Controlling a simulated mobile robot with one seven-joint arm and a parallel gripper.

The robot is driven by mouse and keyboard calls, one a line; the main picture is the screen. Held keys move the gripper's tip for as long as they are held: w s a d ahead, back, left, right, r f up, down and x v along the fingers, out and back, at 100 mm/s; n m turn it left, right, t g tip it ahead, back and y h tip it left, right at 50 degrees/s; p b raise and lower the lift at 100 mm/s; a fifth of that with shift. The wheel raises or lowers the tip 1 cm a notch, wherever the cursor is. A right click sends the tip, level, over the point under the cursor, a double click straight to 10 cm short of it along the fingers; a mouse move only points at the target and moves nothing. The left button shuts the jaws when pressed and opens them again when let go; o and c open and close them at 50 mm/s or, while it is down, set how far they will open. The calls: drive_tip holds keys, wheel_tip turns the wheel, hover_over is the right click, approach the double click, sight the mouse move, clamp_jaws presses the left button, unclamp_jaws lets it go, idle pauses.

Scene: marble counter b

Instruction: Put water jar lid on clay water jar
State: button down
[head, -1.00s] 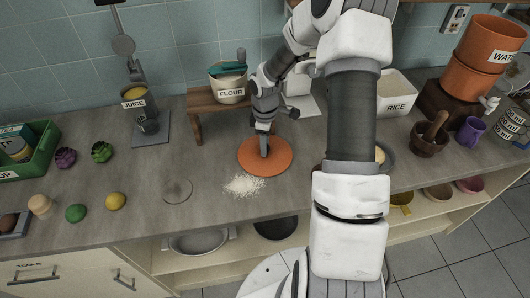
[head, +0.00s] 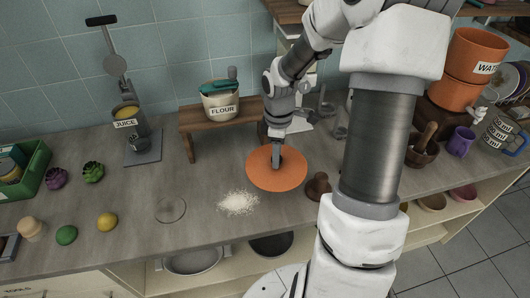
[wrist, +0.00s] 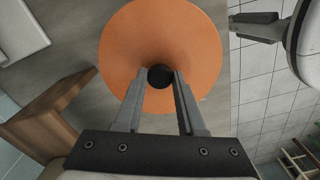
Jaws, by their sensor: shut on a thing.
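The water jar lid (head: 262,178) is an orange disc with a dark knob (wrist: 160,77) at its centre. My gripper (head: 276,166) points down and is shut on that knob; the wrist view shows a finger on each side of it. The lid appears slightly raised over the counter, right of the white grain pile. The clay water jar (head: 463,74) is orange, labelled with a partly cut-off "WATER", and stands upright at the far right. Its top opening looks uncovered in the head view. The jar is not clearly visible in the wrist view.
A wooden riser (head: 190,124) bears the flour pot (head: 219,103) behind the lid. A small brown pot-like thing (head: 318,187) stands just right of the lid. A mortar (head: 421,152) and purple cup (head: 461,141) stand before the jar. My arm covers much of the counter between lid and jar.

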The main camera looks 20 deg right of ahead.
sight(286, 172)
drive_tip(key=shift+s+d+r, duration=0.2)
drive_tip(key=shift+s+r, duration=0.2)
drive_tip(key=shift+s, duration=0.25)
drive_tip(key=shift+s+d+r, duration=0.25)
drive_tip(key=shift+s+r, duration=0.2)
drive_tip(key=shift+s, duration=0.15)
drive_tip(key=shift+s+d+r, duration=0.2)
drive_tip(key=shift+s+r, duration=0.2)
drive_tip(key=shift+s, duration=0.25)
drive_tip(key=shift+w+a+f+m, duration=1.25)
drive_tip(key=shift+w+a+m, duration=0.35)
drive_tip(key=shift+a+m, duration=1.55)
drive_tip(key=shift+w+a+f+m, duration=1.4)
drive_tip(key=shift+a+m, duration=1.05)
drive_tip(key=shift+a, duration=1.3)
drive_tip(key=shift+w+d+r, duration=0.1)
drive_tip(key=shift+w+r, duration=0.05)
drive_tip(key=shift+r, duration=1.35)
drive_tip(key=shift+w+r, duration=0.15)
drive_tip(key=shift+r, duration=1.3)
